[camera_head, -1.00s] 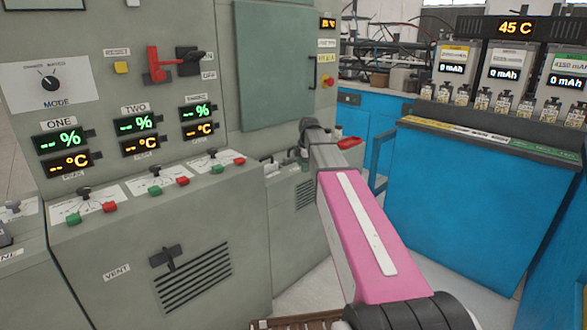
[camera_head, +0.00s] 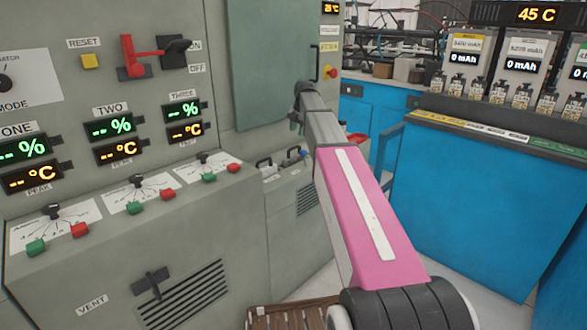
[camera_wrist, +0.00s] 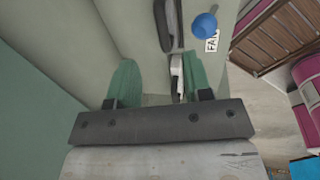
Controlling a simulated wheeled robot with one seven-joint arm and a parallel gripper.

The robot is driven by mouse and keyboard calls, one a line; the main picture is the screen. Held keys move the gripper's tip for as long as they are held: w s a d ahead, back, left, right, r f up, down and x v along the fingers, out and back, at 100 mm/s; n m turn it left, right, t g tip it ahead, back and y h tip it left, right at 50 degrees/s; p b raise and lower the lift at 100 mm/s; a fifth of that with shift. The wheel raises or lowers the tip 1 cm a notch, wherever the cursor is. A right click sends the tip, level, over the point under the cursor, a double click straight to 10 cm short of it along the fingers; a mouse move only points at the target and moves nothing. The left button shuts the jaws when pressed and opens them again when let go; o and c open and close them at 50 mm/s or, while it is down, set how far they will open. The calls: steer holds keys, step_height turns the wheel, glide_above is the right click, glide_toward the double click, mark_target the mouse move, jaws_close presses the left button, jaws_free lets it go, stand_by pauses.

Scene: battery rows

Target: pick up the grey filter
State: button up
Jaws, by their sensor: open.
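I cannot pick out a grey filter for certain in either view. In the head view, my gripper (camera_head: 297,121) hangs at the end of my pink and grey arm, over a low grey ledge (camera_head: 288,178) beside the green cabinet door. In the wrist view, its two green fingers (camera_wrist: 158,84) are apart, with nothing clearly held. A black handle (camera_wrist: 174,24) on a grey surface lies just beyond the fingers. A small white piece (camera_wrist: 177,78) shows beside the right finger; I cannot tell what it belongs to.
A blue knob (camera_head: 303,152) stands on the ledge; the wrist view shows it beside a partly hidden label. The control cabinet (camera_head: 225,215) with switches and displays stands left. A blue bench (camera_head: 470,200) with batteries stands right. A wooden slatted pallet (camera_head: 290,318) lies below.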

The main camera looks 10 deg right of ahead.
mark_target(295, 148)
steer(key=f, duration=0.3)
steer(key=w+f, duration=0.1)
steer(key=f, duration=0.2)
steer(key=a+f, duration=0.1)
steer(key=f, duration=0.2)
steer(key=shift+w+f, duration=0.15)
steer(key=shift+f, duration=0.15)
steer(key=shift+c, duration=0.3)
jaws_close()
